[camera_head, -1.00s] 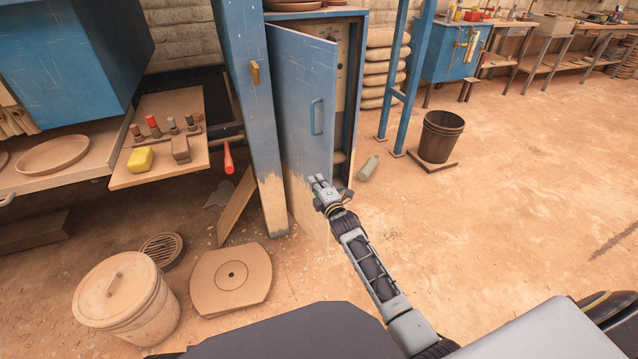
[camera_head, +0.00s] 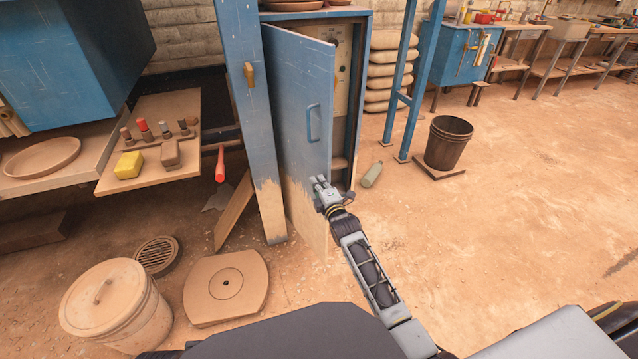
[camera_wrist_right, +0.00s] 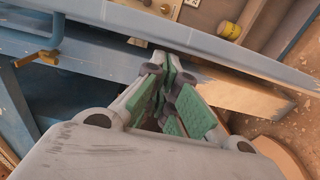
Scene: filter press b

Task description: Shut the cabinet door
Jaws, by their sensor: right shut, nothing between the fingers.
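The blue cabinet door (camera_head: 300,110) stands ajar, hinged on its left side, with a blue bar handle (camera_head: 313,122) on its outer face. The cabinet (camera_head: 357,85) shows through the gap at the right, with a pale panel inside. My right gripper (camera_head: 318,183) is shut and empty, by the lower right part of the door. In the right wrist view the green-padded fingers (camera_wrist_right: 172,75) point at the door's edge (camera_wrist_right: 200,40); I cannot tell whether they touch it. My left gripper is not in view.
A blue post (camera_head: 250,120) stands left of the door, with a leaning board (camera_head: 235,210) at its foot. A dark bucket (camera_head: 449,140) stands farther right. The floor at right is mostly clear.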

